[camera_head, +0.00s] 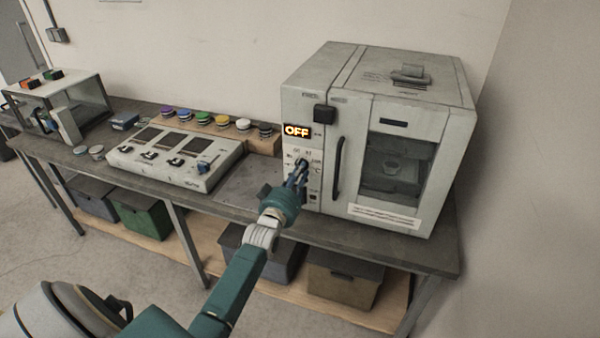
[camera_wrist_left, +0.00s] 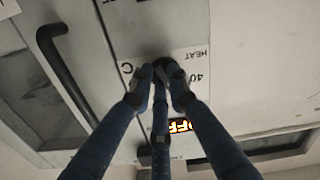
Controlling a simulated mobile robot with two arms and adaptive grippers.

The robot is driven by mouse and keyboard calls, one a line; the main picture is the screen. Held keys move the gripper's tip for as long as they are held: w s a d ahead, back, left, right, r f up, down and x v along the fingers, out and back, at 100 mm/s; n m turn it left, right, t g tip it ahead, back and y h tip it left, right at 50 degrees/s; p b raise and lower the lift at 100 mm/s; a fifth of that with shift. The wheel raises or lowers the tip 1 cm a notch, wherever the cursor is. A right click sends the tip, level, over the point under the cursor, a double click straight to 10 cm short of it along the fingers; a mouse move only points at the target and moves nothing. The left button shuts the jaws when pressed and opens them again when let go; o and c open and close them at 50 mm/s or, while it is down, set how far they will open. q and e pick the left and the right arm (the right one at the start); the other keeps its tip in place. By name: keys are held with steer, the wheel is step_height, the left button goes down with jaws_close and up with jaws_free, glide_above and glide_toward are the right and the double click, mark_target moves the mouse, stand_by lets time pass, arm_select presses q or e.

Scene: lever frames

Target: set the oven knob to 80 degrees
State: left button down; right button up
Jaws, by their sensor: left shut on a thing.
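The oven (camera_head: 385,140) is a grey box with a windowed door, standing at the right end of the bench. Its display (camera_head: 297,131) reads OFF in lit orange figures. The dark oven knob (camera_head: 301,164) is on the panel below the display, mostly hidden by my gripper. In the left wrist view the knob (camera_wrist_left: 165,66) sits between the fingers, with marks "40", "HEAT" and "C" around it. My left gripper (camera_head: 298,178) is shut on the knob; its blue fingers (camera_wrist_left: 162,88) close around it. My right gripper is not in view.
The black door handle (camera_head: 337,168) stands out just right of the knob panel. Bins stand on the shelf below.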

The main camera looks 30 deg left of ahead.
arm_select(q)
steer(key=shift+a+f+m, duration=0.1)
steer(key=shift+m, duration=1.9)
steer(key=shift+a+f+m, duration=0.1)
steer(key=shift+m, duration=2.2)
steer(key=c, duration=1.9)
jaws_free()
steer(key=shift+c, duration=0.2)
steer(key=shift+s, duration=0.1)
